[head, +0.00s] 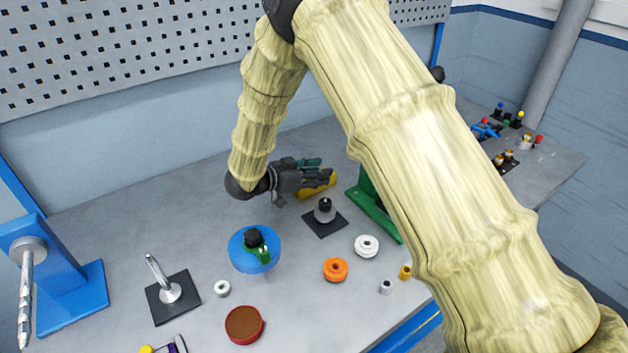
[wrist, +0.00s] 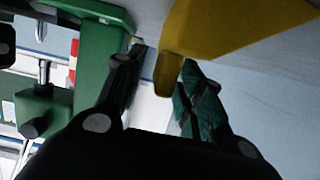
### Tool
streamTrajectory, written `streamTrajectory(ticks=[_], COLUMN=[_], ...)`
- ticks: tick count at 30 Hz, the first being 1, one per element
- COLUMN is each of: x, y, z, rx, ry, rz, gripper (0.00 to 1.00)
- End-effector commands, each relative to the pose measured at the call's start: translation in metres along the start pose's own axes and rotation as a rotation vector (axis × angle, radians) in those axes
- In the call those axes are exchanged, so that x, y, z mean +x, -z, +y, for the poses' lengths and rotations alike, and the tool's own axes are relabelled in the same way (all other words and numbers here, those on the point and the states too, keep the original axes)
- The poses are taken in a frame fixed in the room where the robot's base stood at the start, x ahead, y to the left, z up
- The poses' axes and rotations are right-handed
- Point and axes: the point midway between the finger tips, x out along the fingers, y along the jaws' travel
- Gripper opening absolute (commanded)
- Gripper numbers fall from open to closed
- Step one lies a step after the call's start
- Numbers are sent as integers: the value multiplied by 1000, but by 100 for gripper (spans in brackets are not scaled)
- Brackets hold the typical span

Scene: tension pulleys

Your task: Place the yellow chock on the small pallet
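The yellow chock (head: 321,187) lies on the grey table near the back, beside the fingers of my gripper (head: 308,175). In the wrist view the chock (wrist: 235,28) fills the upper right, and its narrow end hangs between the two fingertips of my gripper (wrist: 163,66). The fingers are apart. A gap shows between the left finger and the chock; the right finger is close to it, and I cannot tell whether they touch. I cannot make out a small pallet in either view.
A green stand (head: 376,208) is just right of the chock, partly behind my arm. A grey knob on a black plate (head: 324,225), a blue disc (head: 243,256), an orange pulley (head: 335,269) and a white pulley (head: 366,246) stand in front.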

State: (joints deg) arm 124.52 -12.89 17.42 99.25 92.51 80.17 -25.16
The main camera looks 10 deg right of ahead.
Motion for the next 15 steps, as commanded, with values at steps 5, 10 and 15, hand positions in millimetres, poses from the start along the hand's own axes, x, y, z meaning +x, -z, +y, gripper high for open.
streamTrajectory(ticks=[5, 10, 15], x=[2, 2, 2], y=[0, 0, -1], z=[0, 0, 0], rx=[0, 0, -1], ry=[0, 0, 0], rz=[0, 0, 0], gripper=[38, 16, 0])
